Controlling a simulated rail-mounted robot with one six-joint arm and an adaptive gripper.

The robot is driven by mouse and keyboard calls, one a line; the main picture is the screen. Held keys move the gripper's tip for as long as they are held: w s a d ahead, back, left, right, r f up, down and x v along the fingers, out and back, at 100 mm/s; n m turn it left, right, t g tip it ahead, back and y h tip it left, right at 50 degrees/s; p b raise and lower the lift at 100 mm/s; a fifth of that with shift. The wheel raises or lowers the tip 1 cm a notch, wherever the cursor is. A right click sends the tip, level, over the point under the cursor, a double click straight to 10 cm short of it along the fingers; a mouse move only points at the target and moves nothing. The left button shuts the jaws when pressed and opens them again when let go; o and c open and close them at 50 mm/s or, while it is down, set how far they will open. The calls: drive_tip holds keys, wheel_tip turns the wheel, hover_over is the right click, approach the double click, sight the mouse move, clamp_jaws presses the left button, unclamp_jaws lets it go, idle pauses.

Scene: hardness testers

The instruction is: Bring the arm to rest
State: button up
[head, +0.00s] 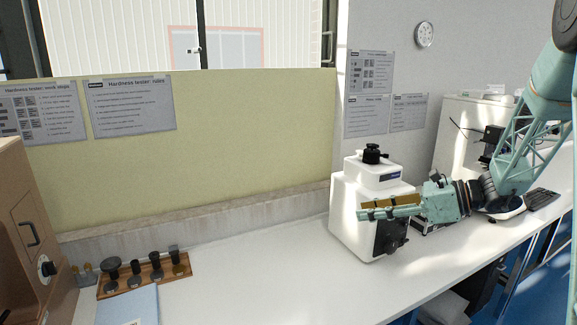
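My teal arm comes in from the right edge and stretches left above the white bench (262,275). My gripper (364,210) points left, level, in front of the white hardness tester (345,212), and covers part of its front. Its fingers, with brownish strips along them, are seen nearly from the side, so the gap between them cannot be judged. No object shows in the fingers. Whether the gripper touches the tester cannot be told.
A wooden rack (145,277) with several dark pieces and a light blue folder (128,307) lie at the left, beside a brown cabinet (32,235). The bench between rack and tester is clear.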

drive_tip(key=s+a+r+n+g+h, duration=0.2)
drive_tip(key=s+a+r+n, duration=0.15)
drive_tip(key=s, duration=0.55)
drive_tip(key=s+a+r+n+g+h, duration=0.15)
drive_tip(key=s+a+n, duration=0.25)
drive_tip(key=s, duration=0.5)
drive_tip(key=s+a+r+n+g+h, duration=0.1)
drive_tip(key=s+a+r+n+h, duration=0.2)
drive_tip(key=s, duration=0.6)
drive_tip(key=s+d+r+n+t+h, duration=0.1)
drive_tip(key=s+d+n+h, duration=0.2)
drive_tip(key=s+n, duration=0.3)
drive_tip(key=s+d+n+t+h, duration=0.1)
drive_tip(key=s+d+n+h, duration=0.2)
drive_tip(key=s, duration=1.3)
drive_tip(key=shift+s+d+r+n+t, duration=0.4)
drive_tip(key=shift+d+n, duration=0.55)
drive_tip(key=shift+n, duration=1.3)
